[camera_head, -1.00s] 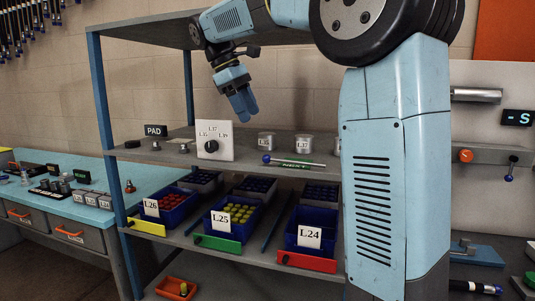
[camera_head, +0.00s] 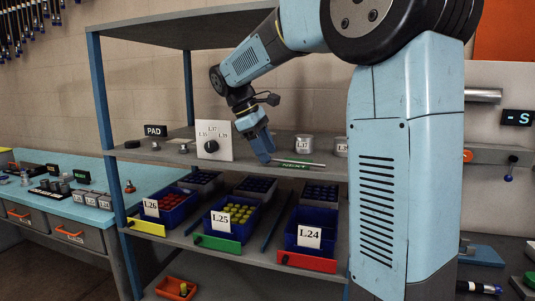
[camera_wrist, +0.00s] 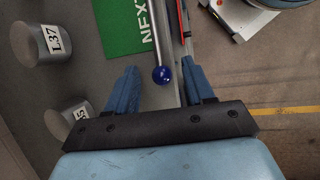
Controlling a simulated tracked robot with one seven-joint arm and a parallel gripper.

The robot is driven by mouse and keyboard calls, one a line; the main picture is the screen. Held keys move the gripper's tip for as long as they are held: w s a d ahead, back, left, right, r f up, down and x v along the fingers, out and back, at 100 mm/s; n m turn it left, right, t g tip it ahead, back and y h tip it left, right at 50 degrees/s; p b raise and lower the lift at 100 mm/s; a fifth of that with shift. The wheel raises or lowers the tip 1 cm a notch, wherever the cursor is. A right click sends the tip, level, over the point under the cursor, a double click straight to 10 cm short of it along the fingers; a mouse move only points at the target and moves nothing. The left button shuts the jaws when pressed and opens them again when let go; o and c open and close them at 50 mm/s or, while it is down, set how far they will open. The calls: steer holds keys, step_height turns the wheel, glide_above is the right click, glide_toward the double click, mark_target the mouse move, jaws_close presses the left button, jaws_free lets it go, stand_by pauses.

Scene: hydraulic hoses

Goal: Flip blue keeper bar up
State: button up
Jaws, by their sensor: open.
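A thin metal bar (camera_wrist: 156,35) with a blue ball end (camera_wrist: 161,75) shows in the wrist view, beside a green plate (camera_wrist: 122,25) marked NEXT. I see no other part marked as a blue keeper bar. My gripper (camera_head: 266,158) is open and empty at the upper shelf's front edge, at the left end of the green plate (camera_head: 296,163). In the wrist view the ball shows between the two blue fingers of my gripper (camera_wrist: 160,88), apart from both. In the head view my fingers hide the ball.
Metal cups (camera_head: 304,144) and a white dial panel (camera_head: 212,141) stand on the upper shelf (camera_head: 170,157). Below are blue bins (camera_head: 305,215) with yellow, green and red front bars. A lever with a blue ball (camera_head: 508,178) hangs at the right.

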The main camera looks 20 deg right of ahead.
steer(key=shift+s+d+f, duration=0.1)
steer(key=shift+d+f, duration=0.2)
steer(key=shift+f, duration=0.35)
jaws_close()
stand_by(0.4)
